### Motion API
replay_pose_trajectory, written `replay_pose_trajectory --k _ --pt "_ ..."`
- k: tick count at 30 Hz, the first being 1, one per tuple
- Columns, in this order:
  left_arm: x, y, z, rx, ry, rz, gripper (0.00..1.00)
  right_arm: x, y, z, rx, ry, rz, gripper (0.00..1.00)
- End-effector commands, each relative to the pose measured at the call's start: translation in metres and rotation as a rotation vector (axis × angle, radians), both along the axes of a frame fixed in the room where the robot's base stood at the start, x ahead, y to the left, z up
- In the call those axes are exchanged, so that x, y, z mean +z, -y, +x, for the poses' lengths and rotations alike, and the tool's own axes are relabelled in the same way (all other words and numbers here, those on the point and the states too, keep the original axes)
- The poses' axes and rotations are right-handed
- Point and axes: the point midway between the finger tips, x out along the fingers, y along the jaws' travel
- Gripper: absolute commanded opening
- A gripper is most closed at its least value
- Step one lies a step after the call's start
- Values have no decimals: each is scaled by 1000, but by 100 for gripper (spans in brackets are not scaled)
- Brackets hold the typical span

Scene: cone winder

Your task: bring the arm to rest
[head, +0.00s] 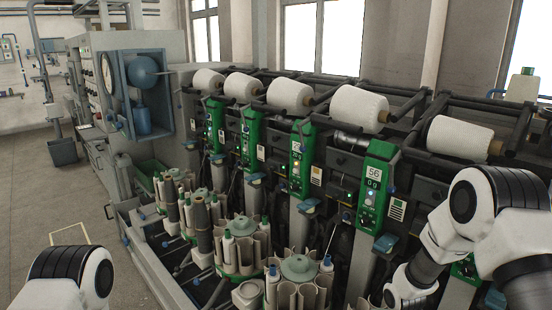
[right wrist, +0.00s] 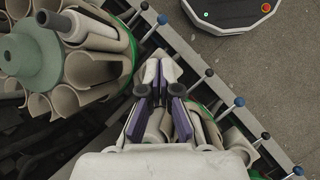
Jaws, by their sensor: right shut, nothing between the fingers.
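My right arm (head: 480,215) reaches in from the right in the head view, bent in front of the winder. Its gripper is not visible there. In the right wrist view my right gripper (right wrist: 163,88) is shut and empty, with its two dark-padded fingers together. It appears above or beside a magazine of beige tubes (right wrist: 97,65); I cannot tell the exact gap. A white link of my left arm (head: 70,278) shows at the lower left of the head view. The left gripper is out of view.
The cone winder has green unit panels (head: 374,190) and white yarn cones (head: 358,108) along its top. Round tube magazines (head: 243,245) stand along its front. A rail with blue and black knobs (right wrist: 209,73) lies close to the right gripper. Open floor (head: 40,195) is at left.

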Motion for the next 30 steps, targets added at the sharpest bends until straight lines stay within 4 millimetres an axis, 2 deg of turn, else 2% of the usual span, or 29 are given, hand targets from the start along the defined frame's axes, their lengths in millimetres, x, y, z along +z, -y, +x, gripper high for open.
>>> replay_pose_trajectory --k 1,3,5,6,7,9,11,13,18,20,30 --pt "-11 0 0 0 0 0 40 -39 -11 -33 8 -40 22 0" --pt "-18 0 0 0 -1 0 40 -81 -28 -78 13 -64 58 0" --pt "-24 0 0 0 -1 0 40 -113 -42 -121 13 -72 89 0" --pt "-28 0 0 0 -1 0 40 -132 -51 -151 9 -65 108 0" --pt "-32 0 0 0 -1 0 40 -143 -58 -174 7 -51 121 0" --pt "-33 0 -1 0 -1 0 40 -155 -68 -207 4 30 137 0" --pt "-31 0 0 0 -1 0 40 -153 -71 -210 7 143 137 0" --pt "-30 0 0 0 0 0 40 -150 -71 -200 14 280 128 0" --pt "-30 0 0 0 0 0 40 -153 -66 -157 55 520 110 0" --pt "-30 0 0 0 -1 0 40 -153 -66 -152 65 545 111 0" --pt "-30 0 0 0 -1 0 40 -153 -66 -151 70 544 114 0"
